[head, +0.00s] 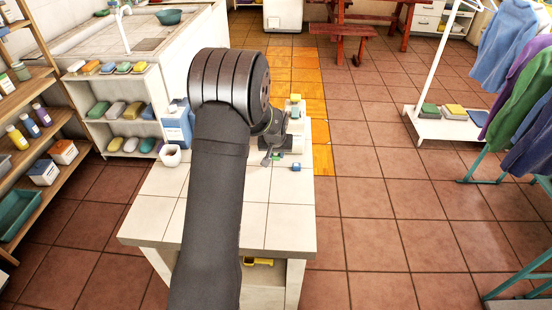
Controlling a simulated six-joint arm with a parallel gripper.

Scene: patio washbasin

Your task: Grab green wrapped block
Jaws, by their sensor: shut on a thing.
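My gripper (272,157) is low over the far right part of the white tiled counter, its fingers pointing down. It is shut on a small green block (278,155), which shows only in part at the fingertips. The wrapping cannot be made out at this size. I cannot tell whether the block touches the counter. My dark arm crosses the middle of the view and hides part of the counter.
A small blue block (296,167) lies just right of the gripper. Pale items with a yellow piece (295,97) stand behind it. A white cup (171,154) and a blue-and-white box (177,124) stand left of my arm. The counter's front (281,228) is clear.

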